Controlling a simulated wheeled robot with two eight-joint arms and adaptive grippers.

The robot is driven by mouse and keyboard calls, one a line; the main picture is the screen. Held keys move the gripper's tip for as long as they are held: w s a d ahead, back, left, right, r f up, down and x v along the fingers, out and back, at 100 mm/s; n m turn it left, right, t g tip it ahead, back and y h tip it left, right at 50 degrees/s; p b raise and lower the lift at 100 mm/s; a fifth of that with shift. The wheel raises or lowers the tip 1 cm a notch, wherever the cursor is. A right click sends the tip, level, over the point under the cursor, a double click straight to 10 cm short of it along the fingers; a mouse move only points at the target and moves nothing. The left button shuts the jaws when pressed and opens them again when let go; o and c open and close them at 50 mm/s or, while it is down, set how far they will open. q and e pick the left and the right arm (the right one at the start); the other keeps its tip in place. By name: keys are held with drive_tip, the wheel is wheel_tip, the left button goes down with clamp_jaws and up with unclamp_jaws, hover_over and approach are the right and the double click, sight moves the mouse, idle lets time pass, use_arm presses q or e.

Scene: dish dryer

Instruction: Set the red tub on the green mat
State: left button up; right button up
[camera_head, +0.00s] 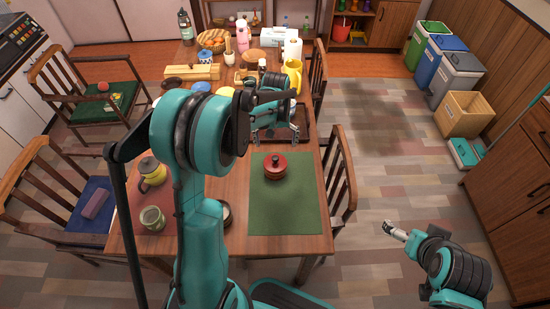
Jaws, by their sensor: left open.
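The mat lies flat on the wooden table. My left gripper (275,136) is open, with its fingers spread, just beyond the tub in the picture. It looks apart from the tub, with nothing between its fingers. My left arm covers part of the table to the left of the mat. My right arm is at the lower right, away from the table, and its gripper (394,230) shows only small and unclear.
A dark tray (306,122) lies behind the left gripper. A yellow pitcher (292,75), bottles and other items crowd the far table. Chairs flank the table. The mat's near part is clear.

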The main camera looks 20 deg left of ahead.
use_arm(q)
drive_tip(key=s+d+r+m+t, duration=0.35)
drive_tip(key=s+d+r, duration=0.25)
drive_tip(key=s+r, duration=0.5)
drive_tip(key=s+d+m+t, duration=0.1)
drive_tip(key=s+d+t, duration=0.2)
drive_tip(key=s, duration=0.6)
drive_tip(key=shift+s, duration=0.15)
drive_tip(key=shift+a+m+t, duration=0.1)
drive_tip(key=shift+m+t, duration=0.15)
